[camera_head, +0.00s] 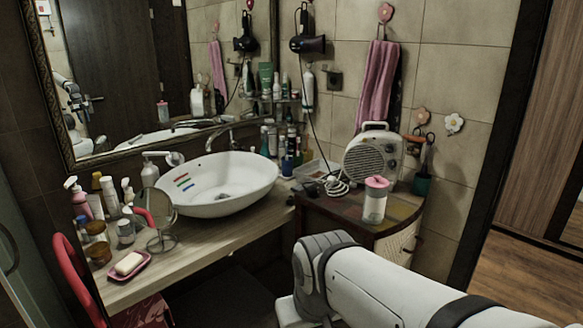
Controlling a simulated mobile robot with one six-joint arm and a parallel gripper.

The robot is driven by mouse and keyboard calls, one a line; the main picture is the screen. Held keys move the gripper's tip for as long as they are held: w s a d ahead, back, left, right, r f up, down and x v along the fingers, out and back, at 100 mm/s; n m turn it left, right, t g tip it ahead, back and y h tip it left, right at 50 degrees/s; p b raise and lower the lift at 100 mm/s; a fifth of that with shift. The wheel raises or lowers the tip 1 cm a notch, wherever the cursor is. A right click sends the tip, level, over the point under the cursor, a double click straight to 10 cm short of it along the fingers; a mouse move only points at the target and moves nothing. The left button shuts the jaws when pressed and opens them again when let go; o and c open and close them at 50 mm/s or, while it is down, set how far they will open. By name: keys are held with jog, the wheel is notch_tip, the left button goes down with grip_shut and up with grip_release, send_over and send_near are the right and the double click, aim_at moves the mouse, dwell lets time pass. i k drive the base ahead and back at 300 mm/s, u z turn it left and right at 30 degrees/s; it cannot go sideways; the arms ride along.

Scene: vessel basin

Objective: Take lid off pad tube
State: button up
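The pad tube (374,207) is a pale upright cylinder on the small wooden cabinet, right of the basin. Its pink lid (377,182) sits on top of it. My white arm reaches in from the lower right, in front of the cabinet and below the tube. My gripper's fingers are not clearly in view, and nothing touches the tube or lid. The tube's reflection shows in the mirror.
A white heater (373,157) with a coiled cable stands close behind the tube on the cabinet top (345,208). The white basin (218,185) is on the left counter, with bottles, a round mirror (157,210) and soap (129,263). Open floor (520,265) lies right.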

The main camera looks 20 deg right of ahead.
aim_at(377, 181)
jog(key=z, duration=0.2)
jog(key=i, duration=1.3)
jog(key=z, duration=0.8)
